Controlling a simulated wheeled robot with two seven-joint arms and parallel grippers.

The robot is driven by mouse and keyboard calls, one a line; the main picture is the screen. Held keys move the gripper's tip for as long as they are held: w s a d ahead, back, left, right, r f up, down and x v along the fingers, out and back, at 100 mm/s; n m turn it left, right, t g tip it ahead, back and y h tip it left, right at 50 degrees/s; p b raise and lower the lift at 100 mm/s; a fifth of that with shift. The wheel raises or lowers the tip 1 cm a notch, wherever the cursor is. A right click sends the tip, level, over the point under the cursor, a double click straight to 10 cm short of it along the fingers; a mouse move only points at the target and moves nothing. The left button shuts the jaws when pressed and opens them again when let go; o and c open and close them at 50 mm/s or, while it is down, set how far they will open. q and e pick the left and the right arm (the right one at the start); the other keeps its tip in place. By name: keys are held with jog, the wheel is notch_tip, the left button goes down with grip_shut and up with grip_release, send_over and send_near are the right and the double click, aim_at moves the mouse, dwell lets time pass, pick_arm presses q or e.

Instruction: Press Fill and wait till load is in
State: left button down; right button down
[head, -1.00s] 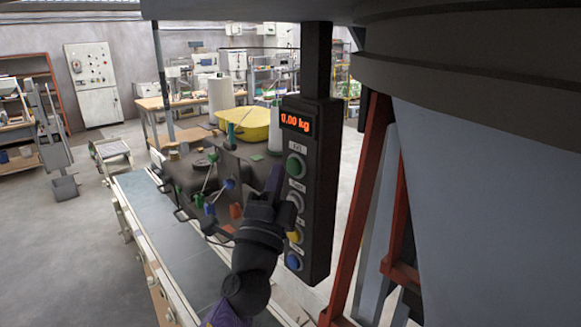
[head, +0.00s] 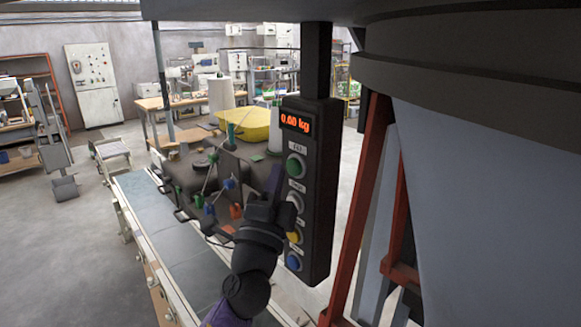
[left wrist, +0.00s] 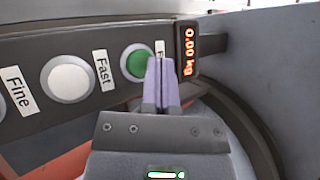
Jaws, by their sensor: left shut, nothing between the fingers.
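The black control panel (head: 313,225) hangs upright in the middle of the head view. Its red display reads 0.00 kg (head: 295,124). The green Fill button (head: 296,166) is the top one, with a white button (head: 296,202), a yellow one (head: 294,236) and a blue one (head: 293,261) below. My left gripper (head: 275,180) is shut and empty, in front of the panel. In the left wrist view its purple fingertips (left wrist: 161,70) overlap the right edge of the green button (left wrist: 137,62); I cannot tell whether they touch it. My right gripper is not in view.
A grey hopper (head: 490,190) on red frame legs (head: 360,205) fills the right side. A conveyor (head: 175,245) runs along the lower left. A dark machine with coloured knobs and a yellow tub (head: 250,123) stand behind my left gripper.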

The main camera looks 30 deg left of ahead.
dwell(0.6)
pick_arm(q)
jog(key=shift+w+d, duration=0.2)
jog(key=shift+w, duration=0.25)
jog(key=shift+w+d+b, duration=0.1)
jog(key=shift+w+b, duration=0.15)
jog(key=shift+b, duration=0.05)
dwell(0.3)
jog(key=shift+s, duration=0.1)
jog(key=s+a+p, duration=0.1)
jog(key=s+a, duration=0.1)
jog(key=s, duration=0.4)
jog(key=shift+s+a, duration=0.4)
